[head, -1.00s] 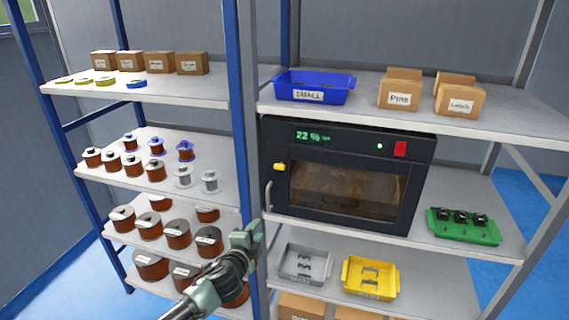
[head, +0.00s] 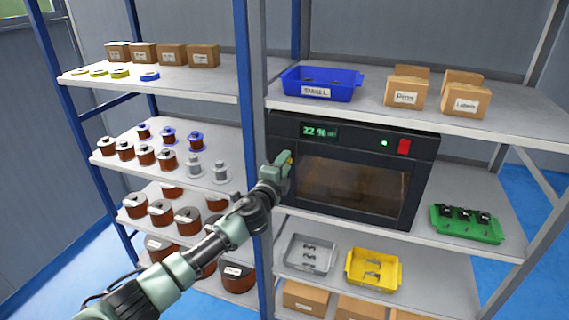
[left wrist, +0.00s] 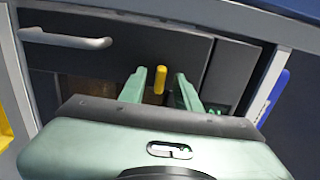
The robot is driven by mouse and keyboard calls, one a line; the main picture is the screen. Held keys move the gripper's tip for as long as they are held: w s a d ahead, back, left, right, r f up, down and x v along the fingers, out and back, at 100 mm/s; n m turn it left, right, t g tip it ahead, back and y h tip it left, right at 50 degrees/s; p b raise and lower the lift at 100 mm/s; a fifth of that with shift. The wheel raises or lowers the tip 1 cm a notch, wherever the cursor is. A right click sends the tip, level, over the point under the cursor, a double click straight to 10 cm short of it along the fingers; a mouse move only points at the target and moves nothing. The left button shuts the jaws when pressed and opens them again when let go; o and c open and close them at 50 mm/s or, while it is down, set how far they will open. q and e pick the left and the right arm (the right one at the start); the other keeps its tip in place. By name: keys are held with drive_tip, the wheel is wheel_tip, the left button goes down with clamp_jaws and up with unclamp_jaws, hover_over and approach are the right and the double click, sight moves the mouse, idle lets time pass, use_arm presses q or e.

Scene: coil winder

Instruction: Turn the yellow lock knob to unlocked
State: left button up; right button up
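The yellow lock knob (left wrist: 160,80) is on the front of the black cabinet (left wrist: 110,57) and shows in the left wrist view between the two fingers of my left gripper (left wrist: 163,88). The fingers are apart, with a gap on each side of the knob. In the head view my left gripper (head: 284,160) is at the cabinet's (head: 352,222) left front, and only a bit of the yellow knob (head: 290,160) shows beside it. The knob's exact turn is hard to read. My right gripper is not in view.
The cabinet's metal handle (left wrist: 65,38) is near the knob. A blue shelf post (head: 252,150) stands close to my left arm. A grey bin (head: 308,254) and a yellow bin (head: 373,270) sit on the shelf below; a green tray (head: 467,223) is to the right.

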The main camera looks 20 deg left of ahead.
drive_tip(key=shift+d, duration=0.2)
use_arm(q)
clamp_jaws()
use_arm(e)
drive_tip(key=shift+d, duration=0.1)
use_arm(q)
drive_tip(key=shift+n, duration=0.3)
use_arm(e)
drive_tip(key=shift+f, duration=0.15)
use_arm(q)
drive_tip(key=n+b, duration=0.1)
drive_tip(key=n, duration=1.6)
drive_tip(key=shift+b, duration=0.35)
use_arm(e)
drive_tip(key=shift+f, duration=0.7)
use_arm(q)
drive_tip(key=shift+n, duration=0.3)
